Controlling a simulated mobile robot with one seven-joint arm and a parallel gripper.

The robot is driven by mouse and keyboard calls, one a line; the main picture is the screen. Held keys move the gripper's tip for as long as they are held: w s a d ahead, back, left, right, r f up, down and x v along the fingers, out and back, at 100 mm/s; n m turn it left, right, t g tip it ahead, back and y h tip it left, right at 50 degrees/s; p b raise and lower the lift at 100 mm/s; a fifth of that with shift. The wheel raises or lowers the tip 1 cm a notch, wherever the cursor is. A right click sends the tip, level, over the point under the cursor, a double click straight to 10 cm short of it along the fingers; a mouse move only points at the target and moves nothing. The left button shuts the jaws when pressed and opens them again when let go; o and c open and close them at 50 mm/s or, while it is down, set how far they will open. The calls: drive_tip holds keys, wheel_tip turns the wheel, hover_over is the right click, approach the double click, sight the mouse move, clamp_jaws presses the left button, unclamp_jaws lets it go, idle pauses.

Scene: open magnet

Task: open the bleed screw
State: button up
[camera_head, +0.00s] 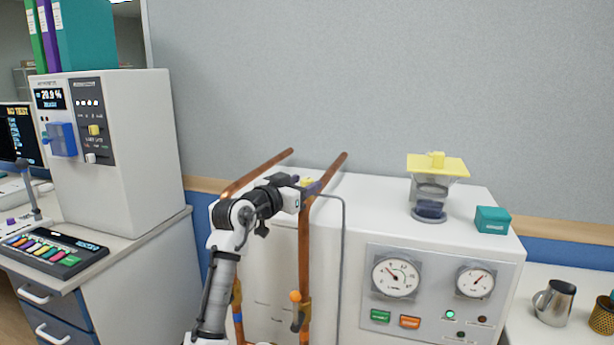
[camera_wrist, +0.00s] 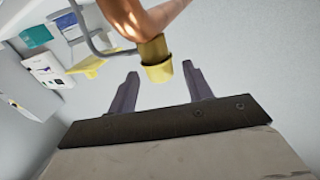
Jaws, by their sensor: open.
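A small yellow cap (camera_wrist: 157,62), which looks like the bleed screw, sits on a copper pipe (camera_wrist: 150,20) in the wrist view. It also shows as a small yellow bit (camera_head: 307,182) in the head view, partly hidden by my gripper. My gripper (camera_head: 312,188) is at the upper part of the right-hand copper pipe (camera_head: 304,250). In the wrist view, my gripper (camera_wrist: 160,70) is open, with one dark finger on each side of the cap and a gap on both sides. I see no contact with the cap.
A thin grey tube (camera_head: 342,240) runs close to the right of my gripper. A white cabinet (camera_head: 385,190) with gauges stands behind, bearing a yellow-lidded jar (camera_head: 431,195) and a teal box (camera_head: 492,220). An orange-knobbed lever (camera_head: 296,297) is lower on the pipe.

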drive_tip(key=shift+x, duration=1.15)
drive_tip(key=c, duration=1)
drive_tip(key=shift+o, duration=0.2)
